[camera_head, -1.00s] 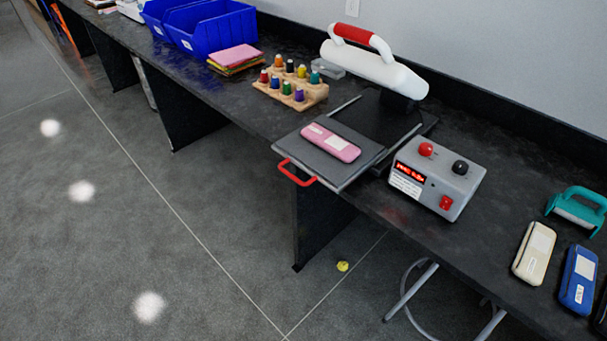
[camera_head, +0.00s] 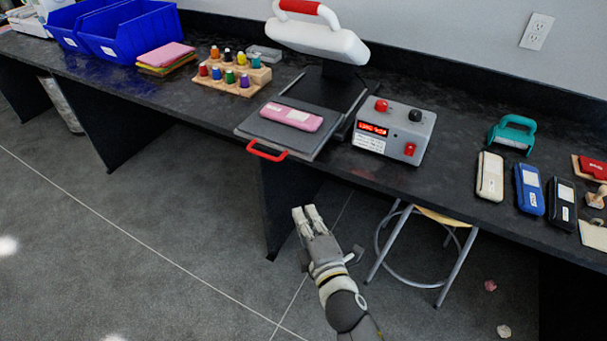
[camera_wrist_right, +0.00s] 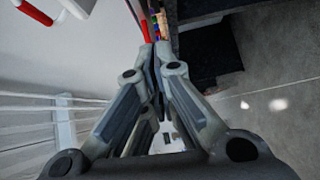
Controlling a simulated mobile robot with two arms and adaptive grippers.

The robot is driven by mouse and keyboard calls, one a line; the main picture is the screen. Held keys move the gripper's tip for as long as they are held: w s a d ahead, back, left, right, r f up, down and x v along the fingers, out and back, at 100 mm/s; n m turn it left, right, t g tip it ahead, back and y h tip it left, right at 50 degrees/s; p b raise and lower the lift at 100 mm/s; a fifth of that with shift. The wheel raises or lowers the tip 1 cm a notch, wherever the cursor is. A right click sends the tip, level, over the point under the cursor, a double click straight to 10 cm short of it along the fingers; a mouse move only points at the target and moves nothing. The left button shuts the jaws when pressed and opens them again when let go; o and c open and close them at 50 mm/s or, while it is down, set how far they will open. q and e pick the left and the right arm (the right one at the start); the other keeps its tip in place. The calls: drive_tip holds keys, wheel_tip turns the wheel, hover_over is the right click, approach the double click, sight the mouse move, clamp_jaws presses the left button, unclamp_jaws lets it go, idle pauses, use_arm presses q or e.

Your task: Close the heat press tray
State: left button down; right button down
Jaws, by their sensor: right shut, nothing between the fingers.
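The heat press tray (camera_head: 262,130) is a dark grey plate pulled out past the table's front edge, with a red handle (camera_head: 267,153) at its front. A pink case (camera_head: 292,116) lies on it. The heat press (camera_head: 318,40) stands behind, with a white upper part and a red grip. My right gripper (camera_head: 309,210) is below and to the right of the red handle, in front of the table, apart from it. Its fingers are shut and empty. In the right wrist view the fingers (camera_wrist_right: 155,50) point towards a red bar. My left gripper is not in view.
A grey control box (camera_head: 394,130) stands right of the tray. Marker block (camera_head: 234,84), blue bins (camera_head: 130,30) and several cases, including a blue one (camera_head: 529,190), sit along the table. A stool (camera_head: 425,240) stands under the table. The floor at left is clear.

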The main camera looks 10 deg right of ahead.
wheel_tip(320, 180, up, 2)
drive_tip(key=b, duration=0.1)
approach(297, 154)
drive_tip(key=w+a, duration=0.1)
drive_tip(key=a, duration=0.2)
drive_tip(key=shift+t, duration=0.3)
drive_tip(key=shift+w+d+f, duration=0.1)
drive_tip(key=shift+w+d, duration=0.25)
drive_tip(key=shift+w, duration=0.25)
drive_tip(key=shift+w+d+f, duration=0.1)
drive_tip(key=shift+w+d, duration=0.2)
drive_tip(key=shift+w, duration=0.3)
drive_tip(key=shift+w+d+f, duration=0.1)
drive_tip(key=shift+w+d, duration=0.25)
drive_tip(key=shift+w, duration=0.3)
drive_tip(key=shift+d, duration=0.1)
